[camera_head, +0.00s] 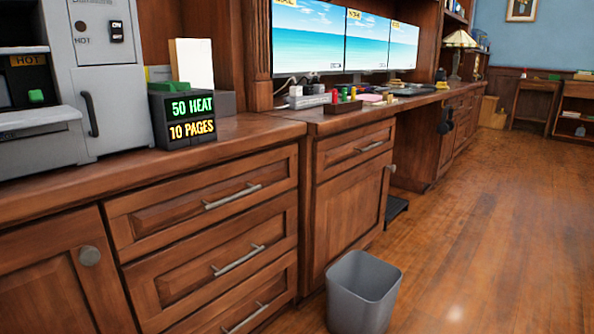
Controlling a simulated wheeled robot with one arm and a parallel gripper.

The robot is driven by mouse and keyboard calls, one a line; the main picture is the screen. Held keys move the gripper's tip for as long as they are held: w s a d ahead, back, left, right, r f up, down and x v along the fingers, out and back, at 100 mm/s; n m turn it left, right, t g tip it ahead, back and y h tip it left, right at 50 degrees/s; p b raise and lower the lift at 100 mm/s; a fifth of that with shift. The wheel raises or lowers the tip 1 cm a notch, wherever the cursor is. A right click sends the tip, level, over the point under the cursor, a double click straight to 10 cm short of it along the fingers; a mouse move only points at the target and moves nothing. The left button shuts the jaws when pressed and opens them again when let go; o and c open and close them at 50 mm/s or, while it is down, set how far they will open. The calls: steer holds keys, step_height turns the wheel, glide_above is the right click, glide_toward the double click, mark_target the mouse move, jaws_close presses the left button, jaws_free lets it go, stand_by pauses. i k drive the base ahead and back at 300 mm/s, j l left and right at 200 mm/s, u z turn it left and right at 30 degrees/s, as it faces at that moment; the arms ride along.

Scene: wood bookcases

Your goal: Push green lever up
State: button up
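A small green piece (36,96), which looks like the green lever, shows at the far left in the head view. It sits on the front of a grey machine (40,146), below a HOT label, just above a pale ledge. The piece is small in the picture, and I cannot tell its exact position or travel. The machine stands on the wooden counter and is cut off by the left edge. Its grey panel has a dark curved handle (90,113), a HOT marking and an ON/OFF switch (116,31). My gripper is not in view.
A dark display box (182,116) reading 50 HEAT and 10 PAGES stands right of the machine. Wooden drawers (214,198) with metal handles front the counter. A grey bin (363,291) stands on the floor. The wooden floor to the right is clear.

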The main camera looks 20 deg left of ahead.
mark_target(35, 95)
steer(key=u, duration=2.3)
